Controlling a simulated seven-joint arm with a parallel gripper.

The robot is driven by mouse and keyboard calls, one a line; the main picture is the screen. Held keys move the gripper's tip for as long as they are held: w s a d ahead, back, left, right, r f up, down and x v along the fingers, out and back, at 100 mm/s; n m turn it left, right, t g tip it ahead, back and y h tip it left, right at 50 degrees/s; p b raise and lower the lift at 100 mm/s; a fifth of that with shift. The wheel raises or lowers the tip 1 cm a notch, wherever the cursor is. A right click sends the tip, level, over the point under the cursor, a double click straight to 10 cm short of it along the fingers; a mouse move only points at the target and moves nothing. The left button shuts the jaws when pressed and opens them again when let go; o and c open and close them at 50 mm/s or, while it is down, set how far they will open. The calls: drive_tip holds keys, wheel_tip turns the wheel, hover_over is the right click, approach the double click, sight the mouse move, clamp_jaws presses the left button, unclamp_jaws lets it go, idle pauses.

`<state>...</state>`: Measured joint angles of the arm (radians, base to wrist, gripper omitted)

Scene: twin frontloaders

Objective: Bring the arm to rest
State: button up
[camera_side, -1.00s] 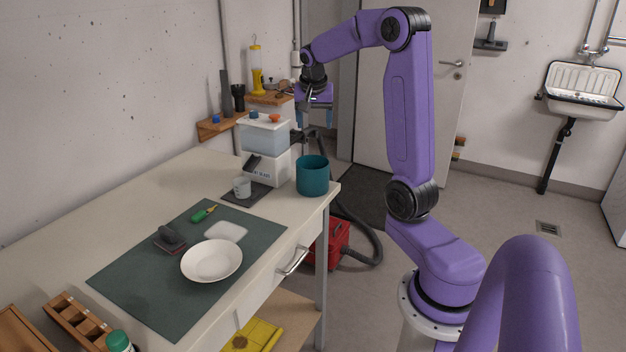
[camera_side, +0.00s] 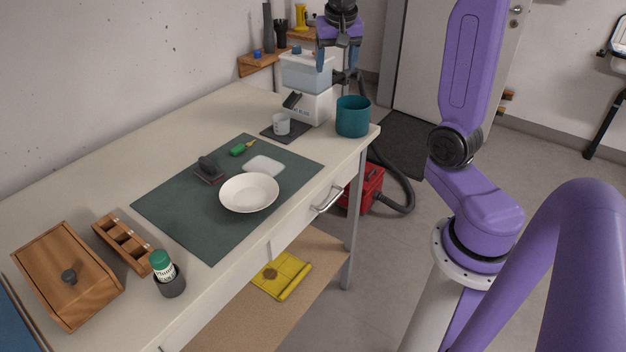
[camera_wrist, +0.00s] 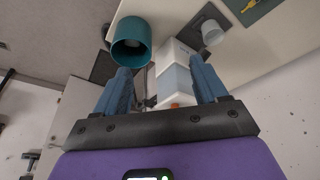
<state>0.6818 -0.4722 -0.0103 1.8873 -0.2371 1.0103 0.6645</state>
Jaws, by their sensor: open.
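My gripper (camera_side: 339,60) is raised at the back end of the workbench, in front of the coffee machine (camera_side: 308,88) in the side view. In the wrist view my gripper's two blue fingers (camera_wrist: 162,88) stand apart with nothing held between them. The machine's white and clear body (camera_wrist: 174,80) shows between and beyond the fingers. The teal pot (camera_side: 353,117) stands on the bench corner, to the right of the machine. It also shows beyond the left finger in the wrist view (camera_wrist: 131,42).
A white cup (camera_side: 281,124) stands on a dark mat by the machine. A white plate (camera_side: 249,193), a green-handled screwdriver (camera_side: 240,150) and a dark brush (camera_side: 208,169) lie on the green mat (camera_side: 190,215). A wooden box (camera_side: 68,270) is at the near left. A red vacuum (camera_side: 366,187) is on the floor.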

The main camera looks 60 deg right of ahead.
drive_tip(key=s+a+f+n+y, duration=0.1)
drive_tip(key=s+a+f+n, duration=0.15)
drive_tip(key=a, duration=0.35)
drive_tip(key=s+a+f+n+y, duration=0.1)
drive_tip(key=s+a+n, duration=0.1)
drive_tip(key=a+n, duration=0.3)
drive_tip(key=s+a+f+n+y, duration=0.1)
drive_tip(key=s+a+n, duration=0.15)
drive_tip(key=a, duration=0.45)
drive_tip(key=s+a+f+n+g, duration=0.1)
drive_tip(key=s+a+f+n, duration=0.1)
drive_tip(key=s+n, duration=0.3)
drive_tip(key=s+a+f+n+g, duration=0.1)
drive_tip(key=s+a+f+n, duration=0.2)
drive_tip(key=s, duration=1.1)
drive_tip(key=a+n, duration=0.1)
drive_tip(key=n, duration=0.2)
drive_tip(key=shift+s+a+f, duration=0.15)
drive_tip(key=shift+s+a, duration=0.05)
drive_tip(key=shift+a, duration=0.1)
